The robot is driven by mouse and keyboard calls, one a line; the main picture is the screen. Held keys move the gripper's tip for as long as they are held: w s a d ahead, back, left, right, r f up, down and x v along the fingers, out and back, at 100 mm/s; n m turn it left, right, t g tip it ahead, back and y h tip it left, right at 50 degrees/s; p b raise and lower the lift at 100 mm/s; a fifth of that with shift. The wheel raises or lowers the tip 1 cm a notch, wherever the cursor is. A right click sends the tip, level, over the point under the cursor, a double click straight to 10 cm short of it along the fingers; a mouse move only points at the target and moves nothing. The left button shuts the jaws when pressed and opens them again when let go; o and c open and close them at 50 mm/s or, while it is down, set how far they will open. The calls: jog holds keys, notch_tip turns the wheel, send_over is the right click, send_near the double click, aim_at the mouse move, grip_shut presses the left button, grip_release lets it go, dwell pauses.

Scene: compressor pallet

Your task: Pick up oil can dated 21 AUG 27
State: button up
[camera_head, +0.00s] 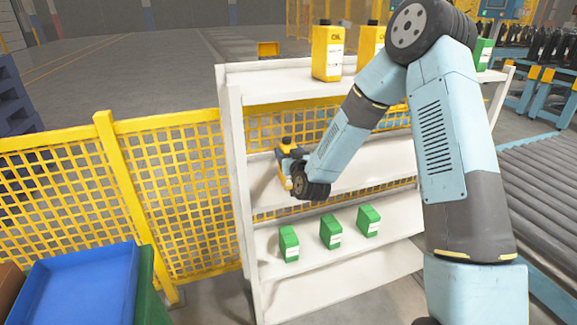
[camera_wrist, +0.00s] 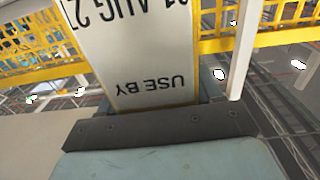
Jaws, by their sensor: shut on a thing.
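My gripper (camera_head: 290,163) is at the left part of the middle shelf in the head view, shut on a yellow oil can (camera_head: 286,146) with a dark cap, which is small and partly hidden there. In the wrist view the oil can (camera_wrist: 135,45) fills the upper middle, its white label upside down and close to the camera. "USE BY" is readable, and above it a date reading about "21 AUG 27", cut by the frame edge. Two more yellow oil cans stand on the top shelf, one in plain view (camera_head: 328,52) and one partly behind my arm (camera_head: 369,47).
A white shelf rack (camera_head: 237,150) holds several green cans (camera_head: 331,232) on a lower shelf and another green can (camera_head: 483,54) at top right. Yellow mesh fence (camera_head: 180,190) runs left and behind. A blue bin (camera_head: 80,285) is lower left; a roller conveyor (camera_head: 545,185) is right.

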jog(key=c, duration=0.7)
grip_shut()
jog(key=shift+r, duration=0.15)
